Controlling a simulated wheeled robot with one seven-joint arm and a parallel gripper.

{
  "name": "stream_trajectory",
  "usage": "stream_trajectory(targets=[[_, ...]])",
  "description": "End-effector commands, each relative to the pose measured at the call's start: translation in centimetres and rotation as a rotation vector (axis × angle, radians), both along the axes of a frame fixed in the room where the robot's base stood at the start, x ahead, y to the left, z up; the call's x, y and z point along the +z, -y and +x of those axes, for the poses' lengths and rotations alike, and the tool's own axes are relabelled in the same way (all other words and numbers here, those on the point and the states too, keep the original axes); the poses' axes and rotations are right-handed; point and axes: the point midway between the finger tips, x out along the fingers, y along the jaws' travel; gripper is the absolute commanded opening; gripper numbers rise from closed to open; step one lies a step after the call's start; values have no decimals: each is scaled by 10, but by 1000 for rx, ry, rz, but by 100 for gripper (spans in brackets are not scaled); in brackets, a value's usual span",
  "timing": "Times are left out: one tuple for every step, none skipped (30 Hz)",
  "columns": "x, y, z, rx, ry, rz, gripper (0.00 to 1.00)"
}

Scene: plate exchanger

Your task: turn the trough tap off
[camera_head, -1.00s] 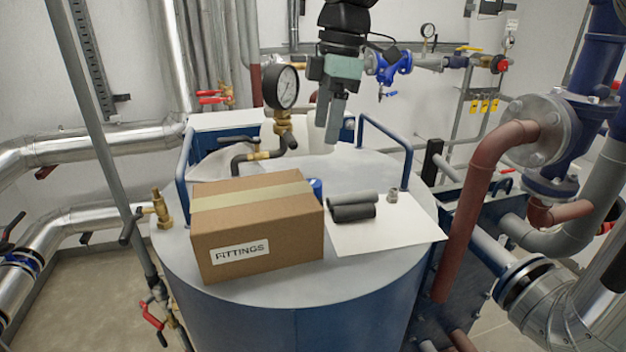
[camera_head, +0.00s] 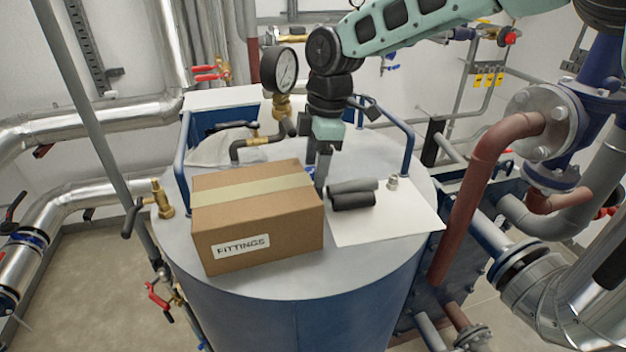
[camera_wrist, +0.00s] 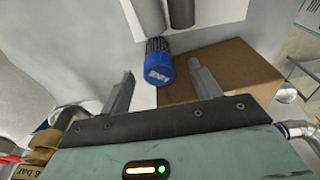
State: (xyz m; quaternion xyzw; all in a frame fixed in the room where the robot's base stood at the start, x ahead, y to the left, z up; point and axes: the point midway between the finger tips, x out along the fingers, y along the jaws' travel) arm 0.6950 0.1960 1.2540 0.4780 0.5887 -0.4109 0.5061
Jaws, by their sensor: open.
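No tap is plainly marked as the trough tap, and I cannot tell which one it is. A brass tap with a dark lever (camera_head: 163,199) stands at the left edge of the round tank top. Red-handled valves show at the back wall (camera_head: 212,72) and low at the left (camera_head: 158,296). My gripper (camera_head: 315,175) points down, open and empty, behind the right end of the fittings box (camera_head: 258,232). In the wrist view a blue-capped object (camera_wrist: 158,68) lies between and just beyond the open fingertips; the head view mostly hides it.
A pressure gauge (camera_head: 279,70) and bent pipe stand behind the box. Blue rails (camera_head: 390,122) flank the tank top; red pipe (camera_head: 470,195) rises at right.

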Motion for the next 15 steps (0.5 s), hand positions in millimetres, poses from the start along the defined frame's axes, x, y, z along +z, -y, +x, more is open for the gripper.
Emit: stream_trajectory(targets=[[-2, 0, 0, 0, -2, -1, 63], [-3, 0, 0, 0, -2, -1, 63], [-7, -1, 0, 0, -3, -2, 63], [-10, -1, 0, 2, -4, -3, 63], [-13, -1, 0, 2, -4, -3, 63], [-18, -1, 0, 0, -6, -3, 63], [-22, -2, 1, 0, -5, -2, 63], [-25, -2, 1, 1, -5, -2, 63], [-31, -3, 1, 1, -5, -2, 63], [-36, -4, 0, 1, -5, -2, 63], [-40, -5, 0, 1, -4, -2, 63], [-44, -5, 0, 2, -4, -2, 63], [-47, -5, 0, 1, -2, -3, 63], [-49, -5, 0, 1, -2, -3, 63], [-51, -6, 0, 1, 0, -2, 63]])
